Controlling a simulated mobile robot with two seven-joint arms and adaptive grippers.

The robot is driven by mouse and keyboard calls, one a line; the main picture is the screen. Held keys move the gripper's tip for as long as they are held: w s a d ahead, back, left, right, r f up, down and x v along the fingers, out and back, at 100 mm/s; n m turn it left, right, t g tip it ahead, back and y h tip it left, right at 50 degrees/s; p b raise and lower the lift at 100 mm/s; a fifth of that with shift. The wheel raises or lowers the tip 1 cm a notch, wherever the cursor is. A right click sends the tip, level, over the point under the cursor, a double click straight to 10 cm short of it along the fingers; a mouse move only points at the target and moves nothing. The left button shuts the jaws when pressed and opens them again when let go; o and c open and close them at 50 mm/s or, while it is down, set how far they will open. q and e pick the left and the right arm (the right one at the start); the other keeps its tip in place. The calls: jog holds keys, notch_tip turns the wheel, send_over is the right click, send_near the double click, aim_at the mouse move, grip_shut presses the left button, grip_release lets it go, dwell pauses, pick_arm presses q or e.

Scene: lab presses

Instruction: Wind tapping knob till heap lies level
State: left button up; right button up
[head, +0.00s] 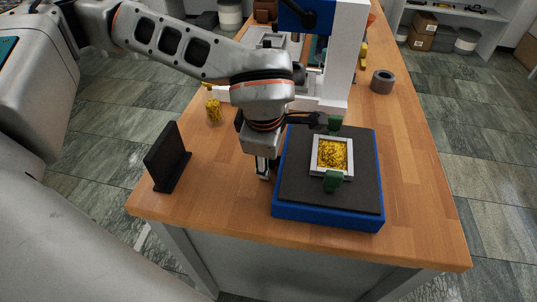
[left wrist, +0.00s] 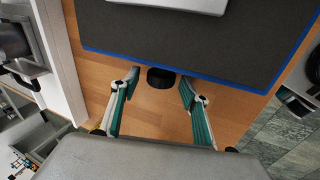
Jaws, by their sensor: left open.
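The tapping table is a blue base (head: 325,219) with a dark top plate (head: 300,190), near the front of the wooden bench. On it a pale square tray (head: 317,158), between green clamps, holds a heap of yellow grains (head: 333,152); its evenness is hard to judge. In the left wrist view, the black knob (left wrist: 161,77) sticks out from the blue side. My left gripper (head: 265,172) is open at the base's left side. Its fingers stand apart on either side of the knob, with gaps showing. In the head view my gripper and wrist hide the knob.
A dark upright panel (head: 165,155) stands on the bench left of my gripper. A yellow piece (head: 213,110) sits behind it. A white and blue press (head: 345,50) stands at the back, and a grey ring (head: 382,82) lies right of it. The bench's front right is clear.

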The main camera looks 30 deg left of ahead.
pick_arm(q)
jog(key=v, duration=1.2)
